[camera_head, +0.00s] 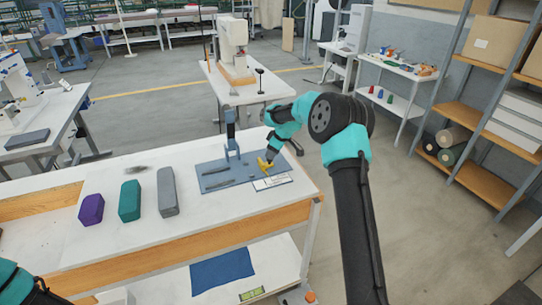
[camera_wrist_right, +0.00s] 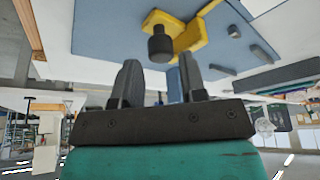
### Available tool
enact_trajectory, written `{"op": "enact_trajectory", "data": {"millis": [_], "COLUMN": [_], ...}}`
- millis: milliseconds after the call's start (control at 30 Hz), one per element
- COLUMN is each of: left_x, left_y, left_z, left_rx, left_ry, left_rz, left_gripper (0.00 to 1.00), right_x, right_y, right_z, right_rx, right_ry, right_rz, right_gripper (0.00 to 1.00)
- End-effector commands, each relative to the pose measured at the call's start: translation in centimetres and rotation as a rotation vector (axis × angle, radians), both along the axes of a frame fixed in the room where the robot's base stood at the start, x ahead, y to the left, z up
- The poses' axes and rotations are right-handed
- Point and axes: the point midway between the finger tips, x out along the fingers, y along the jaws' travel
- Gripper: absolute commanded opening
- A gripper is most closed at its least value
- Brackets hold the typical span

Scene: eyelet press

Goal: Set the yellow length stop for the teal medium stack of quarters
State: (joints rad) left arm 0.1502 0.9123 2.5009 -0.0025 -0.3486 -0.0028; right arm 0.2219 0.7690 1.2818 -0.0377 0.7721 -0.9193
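The yellow length stop (camera_head: 265,163) sits on the right part of the blue press plate (camera_head: 214,182). In the right wrist view the yellow stop (camera_wrist_right: 190,36) carries a black knob (camera_wrist_right: 162,46). My right gripper (camera_wrist_right: 159,72) is open and empty, its two fingers apart with the knob just beyond and between the tips; contact is not clear. In the head view my right gripper (camera_head: 270,149) is small beside the stop. The teal stack (camera_head: 130,201) lies between the purple stack (camera_head: 91,209) and the grey stack (camera_head: 167,192). My left gripper (camera_head: 44,292) is partly cut off at bottom left.
The blue press post (camera_head: 231,135) rises from the back of the plate. A white printed card (camera_head: 271,182) lies along the plate's right front. The white tabletop (camera_head: 120,250) is clear in front of the stacks. A lower shelf holds a blue cloth (camera_head: 222,271).

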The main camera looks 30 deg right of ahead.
Motion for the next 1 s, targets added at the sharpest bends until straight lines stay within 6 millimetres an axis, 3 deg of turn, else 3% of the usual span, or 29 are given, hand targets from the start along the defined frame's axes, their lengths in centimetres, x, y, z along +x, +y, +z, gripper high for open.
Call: {"op": "enact_trajectory", "data": {"millis": [600, 800, 1000], "left_x": [0.0, 0.0, 0.0], "left_y": [0.0, 0.0, 0.0], "left_z": [0.0, 0.0, 0.0], "left_rx": [0.0, 0.0, 0.0], "left_ry": [0.0, 0.0, 0.0], "left_rz": [0.0, 0.0, 0.0], "left_gripper": [0.43, 0.43, 0.43], "right_x": [-3.5, -4.3, -4.5], "right_y": [-2.8, -3.4, -3.5], "right_z": [11.0, 13.3, 13.8], "right_rx": [-0.001, 0.0, -0.001], "right_ry": [-0.003, -0.003, -0.001], "right_rz": [-0.001, -0.001, 0.0], "right_gripper": [0.39, 0.39, 0.39]}}
